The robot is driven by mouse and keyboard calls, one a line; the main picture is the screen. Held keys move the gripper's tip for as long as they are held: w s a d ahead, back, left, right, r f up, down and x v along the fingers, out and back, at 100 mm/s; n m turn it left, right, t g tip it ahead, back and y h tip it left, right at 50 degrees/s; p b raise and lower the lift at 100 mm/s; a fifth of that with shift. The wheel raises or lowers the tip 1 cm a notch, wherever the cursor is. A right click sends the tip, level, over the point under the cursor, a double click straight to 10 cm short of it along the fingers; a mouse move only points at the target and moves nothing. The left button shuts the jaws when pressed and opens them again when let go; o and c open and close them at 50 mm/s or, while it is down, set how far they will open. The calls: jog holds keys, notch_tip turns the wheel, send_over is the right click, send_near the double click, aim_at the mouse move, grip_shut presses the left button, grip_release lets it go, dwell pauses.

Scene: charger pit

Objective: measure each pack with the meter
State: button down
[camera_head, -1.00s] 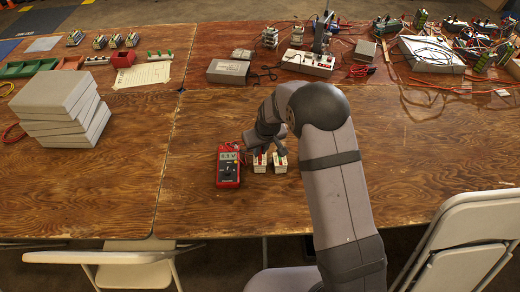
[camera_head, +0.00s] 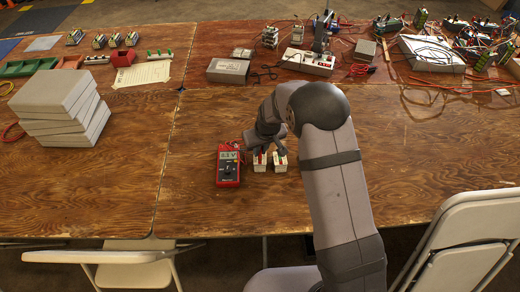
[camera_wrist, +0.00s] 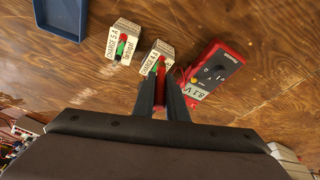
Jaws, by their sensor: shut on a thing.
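Two white packs stand side by side on the wooden table, a left pack (camera_head: 260,163) and a right pack (camera_head: 279,164). In the wrist view they show printed labels, the nearer pack (camera_wrist: 163,52) by the meter and the other pack (camera_wrist: 128,36) beyond. Each has red and green on top. The red meter (camera_head: 228,168) lies left of the packs; in the wrist view the meter (camera_wrist: 217,68) reads 8.1 V. My gripper (camera_wrist: 160,88) is at the top of the nearer pack, shut on a small red piece, seemingly the meter's probe. Its tip contact is hard to see.
A blue tray (camera_wrist: 62,35) lies beyond the packs in the wrist view. Stacked grey boxes (camera_head: 62,105) stand at left. A power strip (camera_head: 308,63) and wired gear fill the back.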

jog(key=shift+f, duration=0.3)
dwell(0.5)
jog(key=c, duration=1.7)
grip_release()
jog(key=shift+o, duration=0.7)
jog(key=shift+o, duration=1)
jog(key=shift+r, duration=0.1)
jog(key=shift+r+p, duration=2.4)
jog(key=shift+r, duration=1.3)
